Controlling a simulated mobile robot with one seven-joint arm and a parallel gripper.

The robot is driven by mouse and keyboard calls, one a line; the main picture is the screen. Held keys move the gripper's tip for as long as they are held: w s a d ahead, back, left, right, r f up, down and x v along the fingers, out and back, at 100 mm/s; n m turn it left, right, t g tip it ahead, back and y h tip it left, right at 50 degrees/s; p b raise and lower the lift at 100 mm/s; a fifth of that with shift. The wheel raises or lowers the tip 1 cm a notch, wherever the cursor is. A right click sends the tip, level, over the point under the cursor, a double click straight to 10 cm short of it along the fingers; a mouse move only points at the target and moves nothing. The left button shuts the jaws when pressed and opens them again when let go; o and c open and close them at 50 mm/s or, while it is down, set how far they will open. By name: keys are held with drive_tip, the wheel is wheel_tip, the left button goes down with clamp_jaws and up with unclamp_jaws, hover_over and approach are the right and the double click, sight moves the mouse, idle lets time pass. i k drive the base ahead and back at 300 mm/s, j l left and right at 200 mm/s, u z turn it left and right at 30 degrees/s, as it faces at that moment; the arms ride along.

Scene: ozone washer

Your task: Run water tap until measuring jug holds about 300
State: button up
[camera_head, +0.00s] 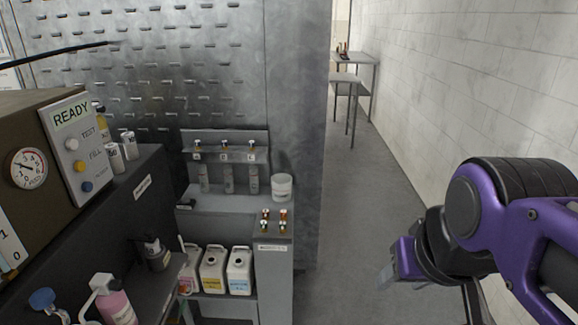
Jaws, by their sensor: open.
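A small rack at the back of the counter carries three small taps (225,146) with lettered tags; the tags are too small to read, so I cannot tell which is the water tap. Three clear tubes or cylinders (228,179) stand below them. A whitish translucent cup-shaped vessel (281,188) stands upright at the counter's right end, apart from the taps. It may be the measuring jug; I cannot read marks or a level on it. My gripper (386,277) is at the lower right, over the floor, well right of the counter, open, with nothing visible in it.
A machine panel (70,135) reading READY, with buttons and a gauge, is at the left. Several labelled jugs (212,270) stand on the lower shelf. A pink bottle (115,300) is at the lower left. The aisle floor (365,190) is clear; a white wall bounds it.

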sight(41, 300)
drive_tip(key=u, duration=2)
drive_tip(key=k+j+z, duration=0.2)
drive_tip(key=j, duration=0.15)
drive_tip(key=j+z, duration=0.15)
drive_tip(key=j, duration=0.25)
drive_tip(key=i+u, duration=0.15)
drive_tip(key=i, duration=0.75)
drive_tip(key=l, duration=0.05)
